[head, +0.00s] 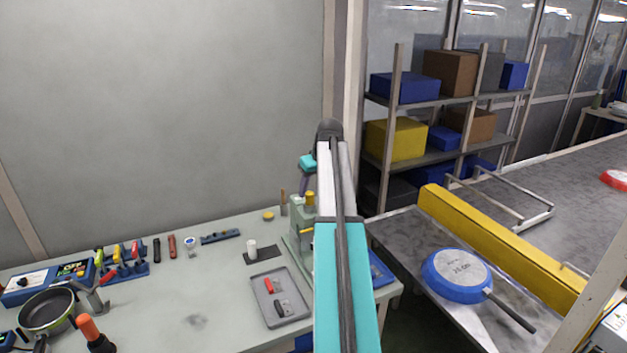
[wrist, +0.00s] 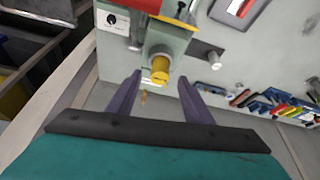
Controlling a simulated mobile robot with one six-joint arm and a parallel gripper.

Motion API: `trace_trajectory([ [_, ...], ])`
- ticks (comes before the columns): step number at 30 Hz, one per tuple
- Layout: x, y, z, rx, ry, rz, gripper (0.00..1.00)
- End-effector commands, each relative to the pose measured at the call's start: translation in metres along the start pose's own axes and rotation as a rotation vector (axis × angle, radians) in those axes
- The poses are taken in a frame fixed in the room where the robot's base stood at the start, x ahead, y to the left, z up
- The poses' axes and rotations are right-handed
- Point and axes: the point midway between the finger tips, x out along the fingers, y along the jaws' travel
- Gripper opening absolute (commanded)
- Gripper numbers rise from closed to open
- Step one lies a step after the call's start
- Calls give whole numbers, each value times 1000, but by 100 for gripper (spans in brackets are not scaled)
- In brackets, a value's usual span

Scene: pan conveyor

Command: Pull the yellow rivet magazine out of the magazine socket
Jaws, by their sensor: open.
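The yellow rivet magazine (wrist: 160,68) is a short yellow cylinder. It sits in the magazine socket (wrist: 162,45) of the pale green machine in the wrist view. In the head view a yellow piece, likely the magazine (head: 309,197), shows on top of the machine (head: 299,222), beside my arm. My gripper (wrist: 160,78) is open, with its purple fingers pointing at the magazine, one to each side in the picture. I cannot tell how far the fingertips are from it. In the head view my arm hides part of the machine and most of the gripper.
The bench (head: 200,318) holds a grey tray (head: 281,317) with small parts, a white cylinder on a dark plate (head: 262,255) and tools at the left. A conveyor with a yellow rail (head: 500,245) and a blue pan (head: 455,276) lies to the right.

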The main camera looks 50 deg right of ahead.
Motion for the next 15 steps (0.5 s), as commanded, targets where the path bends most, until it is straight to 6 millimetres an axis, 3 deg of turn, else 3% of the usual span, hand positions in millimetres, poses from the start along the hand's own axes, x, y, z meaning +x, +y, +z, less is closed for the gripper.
trace_trajectory([
  [9,29,0,0,0,-2,-1,46],
  [15,36,0,0,1,0,0,46],
])
